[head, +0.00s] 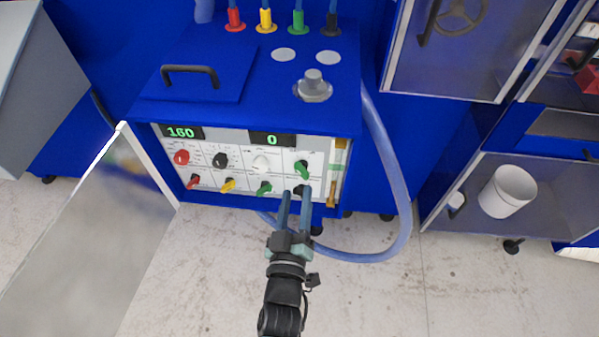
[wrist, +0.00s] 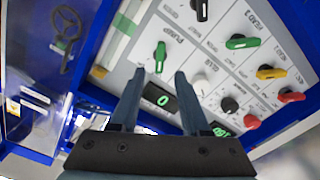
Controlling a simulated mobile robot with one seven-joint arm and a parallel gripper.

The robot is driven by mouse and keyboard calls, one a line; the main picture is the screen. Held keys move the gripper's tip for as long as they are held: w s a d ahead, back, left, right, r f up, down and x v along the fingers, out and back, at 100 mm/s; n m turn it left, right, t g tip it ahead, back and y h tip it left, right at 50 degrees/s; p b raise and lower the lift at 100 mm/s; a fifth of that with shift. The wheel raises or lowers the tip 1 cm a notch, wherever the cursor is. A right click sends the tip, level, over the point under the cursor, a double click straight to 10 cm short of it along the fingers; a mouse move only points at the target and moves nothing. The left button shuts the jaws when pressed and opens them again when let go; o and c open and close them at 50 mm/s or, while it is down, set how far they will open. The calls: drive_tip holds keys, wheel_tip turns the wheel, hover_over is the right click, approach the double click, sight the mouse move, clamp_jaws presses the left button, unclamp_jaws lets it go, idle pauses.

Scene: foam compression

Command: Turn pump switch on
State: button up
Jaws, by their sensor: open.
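The pump switch is a green knob (head: 302,167) at the upper right of the white control panel (head: 240,176), below a display (head: 272,140) reading 0. In the wrist view the green knob (wrist: 160,56) stands by the label PUMP, just beyond and between my fingertips. My gripper (head: 295,192) is open and empty, reaching toward the panel's lower right. In the wrist view its two fingers (wrist: 160,74) are apart, and I see no contact with the knob. In the head view the fingertips partly cover a black knob (head: 301,189) below the pump switch.
Red (head: 181,157), black, white, yellow and green knobs sit left of the pump switch. A second display (head: 181,132) reads 160. A clear hose (head: 396,200) loops right of the blue machine. A shelf with a white bucket (head: 507,191) stands farther right.

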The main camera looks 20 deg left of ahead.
sight(300, 173)
drive_tip(key=x, duration=0.6)
drive_tip(key=shift+s, duration=0.1)
clamp_jaws()
